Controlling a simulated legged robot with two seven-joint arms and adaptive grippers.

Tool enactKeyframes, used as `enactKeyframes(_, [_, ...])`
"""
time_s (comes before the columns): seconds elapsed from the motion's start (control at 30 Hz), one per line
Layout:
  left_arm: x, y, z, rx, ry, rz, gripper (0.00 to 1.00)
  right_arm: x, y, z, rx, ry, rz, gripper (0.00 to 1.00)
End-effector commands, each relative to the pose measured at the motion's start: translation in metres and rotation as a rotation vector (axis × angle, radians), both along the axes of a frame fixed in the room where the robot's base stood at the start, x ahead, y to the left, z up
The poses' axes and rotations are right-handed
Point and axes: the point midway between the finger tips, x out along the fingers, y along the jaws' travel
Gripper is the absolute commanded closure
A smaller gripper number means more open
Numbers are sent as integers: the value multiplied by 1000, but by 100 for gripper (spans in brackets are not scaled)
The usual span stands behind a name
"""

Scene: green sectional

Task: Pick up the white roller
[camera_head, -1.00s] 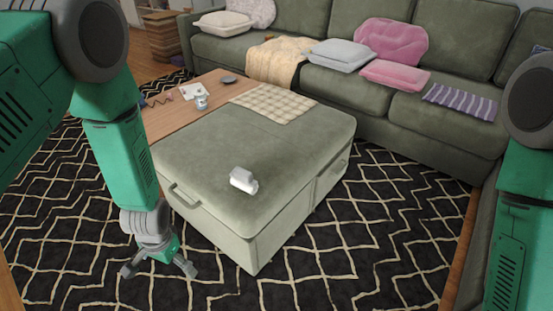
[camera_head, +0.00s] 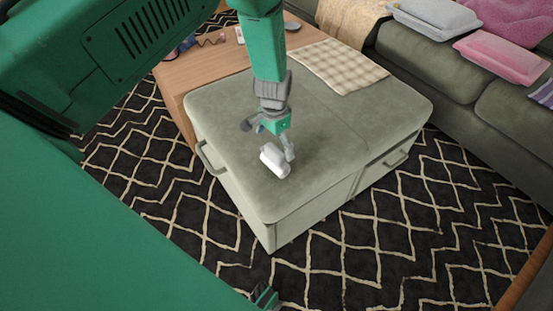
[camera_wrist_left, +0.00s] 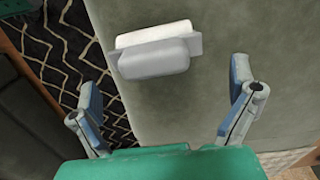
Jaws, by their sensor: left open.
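The white roller (camera_head: 275,160) lies on the top of the green ottoman (camera_head: 330,150), near its front corner. In the left wrist view the roller (camera_wrist_left: 153,50) shows a white side and a grey side, ahead of the fingertips and towards the upper left of the opening. My left gripper (camera_head: 268,140) is open and just above and behind the roller in the head view. In the left wrist view the two fingers of this gripper (camera_wrist_left: 165,100) are spread wide with nothing between them.
A checked cloth (camera_head: 330,65) lies on the ottoman's far side, beside a wooden tabletop (camera_head: 200,72). The green sofa (camera_head: 425,60) with cushions stands at the back right. A patterned rug (camera_head: 400,225) surrounds the ottoman. The ottoman top right of the roller is clear.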

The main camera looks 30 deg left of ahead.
Motion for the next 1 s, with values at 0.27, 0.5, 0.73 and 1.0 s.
enactKeyframes(0.27, [-1,-1,-21,1,-1,-1,0,0,0,-6,0,-1,0,60])
enactKeyframes(0.5, [-6,-4,-54,1,0,-2,0,0,0,-20,0,-1,0,60])
enactKeyframes(0.73, [-5,-4,-71,0,-2,-1,0,0,0,-24,0,-1,0,60])
enactKeyframes(1.0, [-5,-3,-69,0,-2,-1,46,0,0,-24,0,-1,0,60])
